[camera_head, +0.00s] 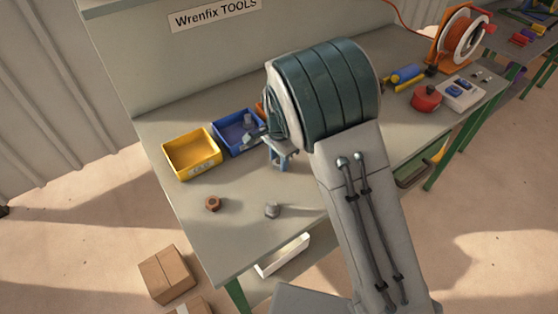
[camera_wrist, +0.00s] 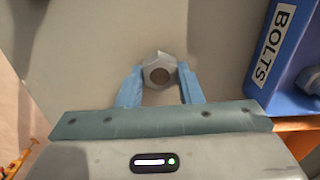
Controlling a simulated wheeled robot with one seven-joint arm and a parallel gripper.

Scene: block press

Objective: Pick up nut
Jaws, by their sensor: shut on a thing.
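A grey hex nut (camera_wrist: 160,64) with a dark hole sits between the blue fingertips of my gripper (camera_wrist: 160,77) in the wrist view. The gripper is shut on it. In the head view my gripper (camera_head: 281,157) is over the workbench, just right of the blue bin. I cannot make out the held nut there.
A brown nut (camera_head: 213,203) and a grey bolt-like piece (camera_head: 272,210) lie on the bench (camera_head: 235,245) near its front. A yellow bin (camera_head: 192,153) and a blue bin (camera_head: 238,132), labelled BOLTS in the wrist view (camera_wrist: 283,60), stand left of my arm.

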